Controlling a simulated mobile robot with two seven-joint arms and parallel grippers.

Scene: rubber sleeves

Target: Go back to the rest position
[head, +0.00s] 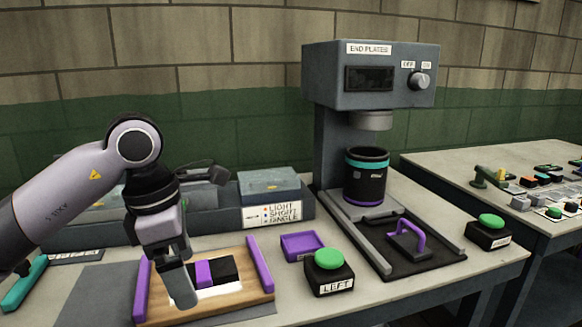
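My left gripper (181,288) comes in from the left and points down over the wooden board (240,295) with purple side rails. One finger hides part of the other, so I cannot tell if it is open or shut, and no held thing shows. Just right of it, black and purple pieces (204,273) lie on a white patch of the board. A black cylinder (366,178) with a teal band near its top and a purple ring at its base stands upright under the head of the END PLATES press (325,75). My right gripper is out of view.
A green button marked LEFT (329,260) and a purple tray (302,246) stand right of the board. A purple handle (408,238) is on the press's black base. Another green button (490,222) is further right. Grey bins (268,186) line the back. A second table (450,165) holds small parts.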

